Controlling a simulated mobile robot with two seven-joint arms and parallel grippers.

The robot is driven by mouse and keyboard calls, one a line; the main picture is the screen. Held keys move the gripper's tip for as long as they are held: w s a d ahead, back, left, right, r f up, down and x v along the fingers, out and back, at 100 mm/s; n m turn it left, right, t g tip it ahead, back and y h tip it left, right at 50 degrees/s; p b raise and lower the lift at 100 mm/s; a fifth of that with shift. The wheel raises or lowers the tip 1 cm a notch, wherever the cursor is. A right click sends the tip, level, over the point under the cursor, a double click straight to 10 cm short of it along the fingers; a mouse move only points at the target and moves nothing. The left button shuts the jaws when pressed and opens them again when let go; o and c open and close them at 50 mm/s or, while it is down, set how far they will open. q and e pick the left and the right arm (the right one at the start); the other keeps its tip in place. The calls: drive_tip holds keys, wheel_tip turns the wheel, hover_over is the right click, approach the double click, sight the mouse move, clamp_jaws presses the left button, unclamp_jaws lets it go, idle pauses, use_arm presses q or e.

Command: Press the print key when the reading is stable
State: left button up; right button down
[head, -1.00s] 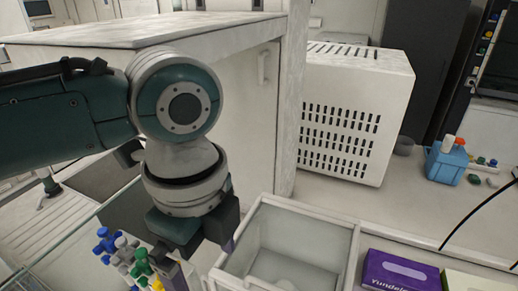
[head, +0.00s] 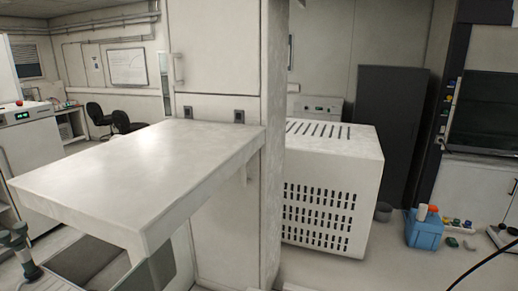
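Neither gripper shows in the head view. No print key and no balance reading can be made out. A white cabinet-like device (head: 28,150) at the far left has a small lit green display (head: 22,116) and a red knob on top. The display is too small to read, and I cannot tell whether it belongs to the task.
A pale shelf top (head: 140,165) juts out in front of a tall white column (head: 225,60). Right of it stand a slotted white box (head: 330,190), a dark cabinet (head: 390,130) and a blue holder (head: 424,232) with bottles. Chairs (head: 100,115) stand far back left.

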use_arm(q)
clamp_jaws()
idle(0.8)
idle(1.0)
